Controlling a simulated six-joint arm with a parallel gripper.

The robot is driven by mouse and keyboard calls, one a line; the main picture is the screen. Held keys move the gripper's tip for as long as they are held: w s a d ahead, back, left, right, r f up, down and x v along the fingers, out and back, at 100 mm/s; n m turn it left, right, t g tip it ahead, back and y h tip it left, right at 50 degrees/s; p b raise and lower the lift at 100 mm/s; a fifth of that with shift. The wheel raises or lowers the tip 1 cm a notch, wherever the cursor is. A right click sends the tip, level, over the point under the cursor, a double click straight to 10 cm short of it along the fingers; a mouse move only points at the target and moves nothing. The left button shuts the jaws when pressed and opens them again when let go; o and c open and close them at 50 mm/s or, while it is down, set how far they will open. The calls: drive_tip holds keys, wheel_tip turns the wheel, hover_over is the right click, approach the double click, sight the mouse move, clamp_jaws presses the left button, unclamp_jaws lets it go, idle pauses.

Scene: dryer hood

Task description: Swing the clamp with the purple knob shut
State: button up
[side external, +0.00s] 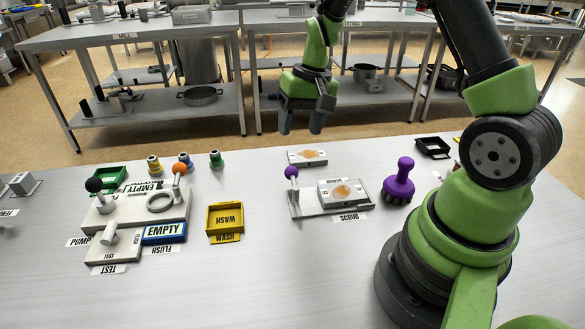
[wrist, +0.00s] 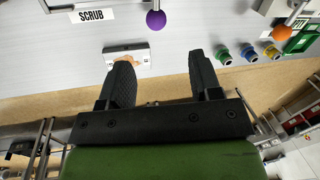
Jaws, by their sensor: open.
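The clamp's purple knob (side external: 291,172) sits on a short lever at the left end of the scrub fixture's metal base plate (side external: 318,210). A grey block with a brown patch (side external: 343,192) lies on that plate, right of the knob. The lever stands roughly upright; how far it is swung is hard to tell. In the wrist view the purple knob (wrist: 156,19) is near the top centre, beyond my fingertips. My gripper (side external: 301,128) is open and empty, above the table's far side and apart from the knob; its two fingers also show in the wrist view (wrist: 158,75).
A purple-handled brush (side external: 399,182) stands right of the fixture. A small plate with a brown patch (side external: 307,157) lies behind it. A yellow wash tray (side external: 225,218) is to the left, then a fixture with an orange knob (side external: 179,169) and a black knob (side external: 94,185).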

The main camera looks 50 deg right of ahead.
sight(293, 167)
drive_tip(key=f, duration=0.7)
drive_tip(key=w+a+f, duration=0.1)
drive_tip(key=f, duration=0.3)
drive_tip(key=shift+a, duration=0.1)
clamp_jaws()
